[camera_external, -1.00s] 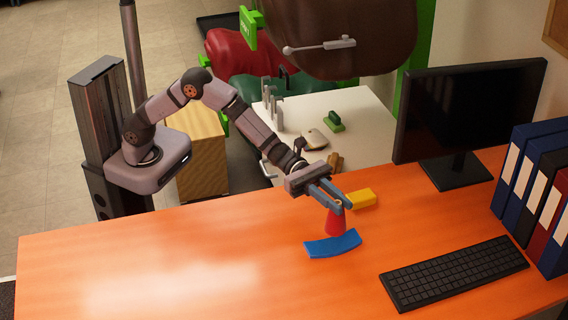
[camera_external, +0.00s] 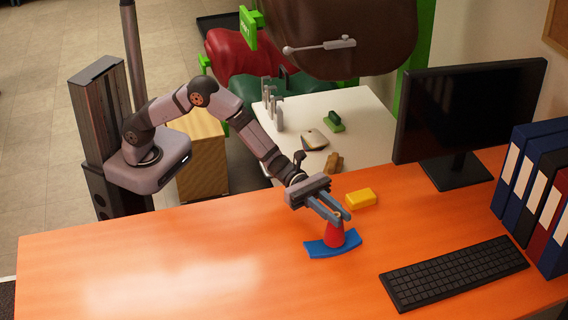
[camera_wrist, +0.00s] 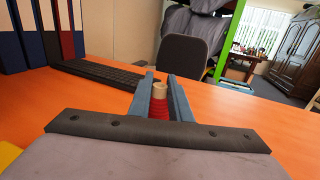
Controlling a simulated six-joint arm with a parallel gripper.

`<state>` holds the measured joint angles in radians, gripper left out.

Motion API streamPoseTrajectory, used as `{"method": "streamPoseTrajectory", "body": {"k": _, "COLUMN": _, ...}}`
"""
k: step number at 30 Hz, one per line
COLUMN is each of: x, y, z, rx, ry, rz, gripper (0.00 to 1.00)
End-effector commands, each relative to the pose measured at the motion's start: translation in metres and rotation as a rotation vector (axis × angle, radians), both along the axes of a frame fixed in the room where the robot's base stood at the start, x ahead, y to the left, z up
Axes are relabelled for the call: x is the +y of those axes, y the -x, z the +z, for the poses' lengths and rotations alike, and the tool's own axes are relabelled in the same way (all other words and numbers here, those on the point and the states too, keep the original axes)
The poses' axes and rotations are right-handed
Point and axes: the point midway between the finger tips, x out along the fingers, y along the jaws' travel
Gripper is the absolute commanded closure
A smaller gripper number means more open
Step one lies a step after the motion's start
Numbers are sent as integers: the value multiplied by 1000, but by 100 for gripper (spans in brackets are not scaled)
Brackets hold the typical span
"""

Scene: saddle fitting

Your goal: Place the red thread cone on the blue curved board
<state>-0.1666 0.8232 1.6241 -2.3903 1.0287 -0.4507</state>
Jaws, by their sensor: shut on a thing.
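The red thread cone (camera_external: 335,236) stands upright at the blue curved board (camera_external: 318,248), its base overlapping the board's middle in the external view. I cannot tell whether it rests on the board or hangs just above it. My gripper (camera_external: 343,218) is shut on the cone near its top. In the wrist view the cone (camera_wrist: 158,104), with its tan tip, sits between the two blue-grey fingers (camera_wrist: 159,95). The board is hidden in the wrist view.
A yellow block (camera_external: 361,198) lies on the orange desk (camera_external: 150,260) behind the cone. A black keyboard (camera_external: 455,272), a monitor (camera_external: 470,110) and several binders (camera_external: 540,190) stand to the right. The desk's left side is clear.

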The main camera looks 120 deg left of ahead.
Motion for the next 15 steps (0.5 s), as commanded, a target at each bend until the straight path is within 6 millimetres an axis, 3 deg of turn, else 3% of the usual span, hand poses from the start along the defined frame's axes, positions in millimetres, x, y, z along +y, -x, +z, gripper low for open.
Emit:
{"method": "streamPoseTrajectory", "body": {"k": 1, "x": 0, "y": 0, "z": -2, "rx": 0, "ry": 0, "rz": 0, "gripper": 80}}
{"method": "streamPoseTrajectory", "body": {"k": 3, "x": 0, "y": 0, "z": -1, "rx": 0, "ry": 0, "rz": 0, "gripper": 63}}
{"method": "streamPoseTrajectory", "body": {"k": 15, "x": 0, "y": 0, "z": 2, "rx": 0, "ry": 0, "rz": 0, "gripper": 63}}
